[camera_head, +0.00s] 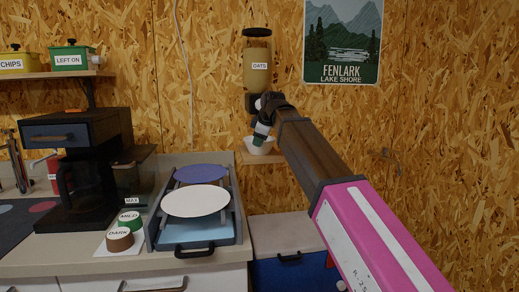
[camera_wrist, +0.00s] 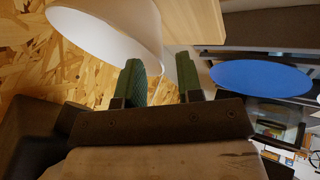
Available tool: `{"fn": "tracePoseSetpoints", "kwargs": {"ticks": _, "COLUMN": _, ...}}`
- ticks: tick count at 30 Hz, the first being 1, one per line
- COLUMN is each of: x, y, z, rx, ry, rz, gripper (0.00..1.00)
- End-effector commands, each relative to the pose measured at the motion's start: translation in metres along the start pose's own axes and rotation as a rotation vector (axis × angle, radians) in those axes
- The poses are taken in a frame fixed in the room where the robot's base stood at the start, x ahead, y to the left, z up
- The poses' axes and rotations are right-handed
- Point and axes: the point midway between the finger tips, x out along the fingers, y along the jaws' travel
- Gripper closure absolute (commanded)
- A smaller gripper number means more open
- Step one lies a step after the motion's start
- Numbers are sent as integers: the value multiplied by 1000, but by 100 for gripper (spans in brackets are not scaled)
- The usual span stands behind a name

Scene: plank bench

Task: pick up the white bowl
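The white bowl (camera_head: 266,150) sits on a small wooden shelf (camera_head: 280,158) under the oats dispenser (camera_head: 257,70). My gripper (camera_head: 259,140) is at the bowl, and its fingers hide part of it in the head view. In the wrist view the bowl (camera_wrist: 105,28) fills the upper left, close to the fingers. My gripper (camera_wrist: 159,75) shows two green-padded fingers, apart. The bowl's right edge appears in line with the gap between them. I cannot tell whether either finger touches the bowl.
The dispenser hangs just above my gripper. To the left, a tray rack (camera_head: 222,238) holds a white and a purple plate beside a dark coffee machine (camera_head: 78,165). A blue-fronted cabinet (camera_head: 297,275) stands below the shelf.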

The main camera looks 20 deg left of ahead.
Motion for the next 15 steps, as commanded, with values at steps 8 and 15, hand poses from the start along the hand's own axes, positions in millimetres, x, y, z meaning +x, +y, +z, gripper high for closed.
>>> {"fn": "tracePoseSetpoints", "kwargs": {"ticks": 8, "x": 33, "y": 1, "z": -1, "rx": 0, "ry": 0, "rz": 0, "gripper": 66}}
{"fn": "tracePoseSetpoints", "kwargs": {"ticks": 15, "x": 33, "y": 1, "z": -1, "rx": 0, "ry": 0, "rz": 0, "gripper": 76}}
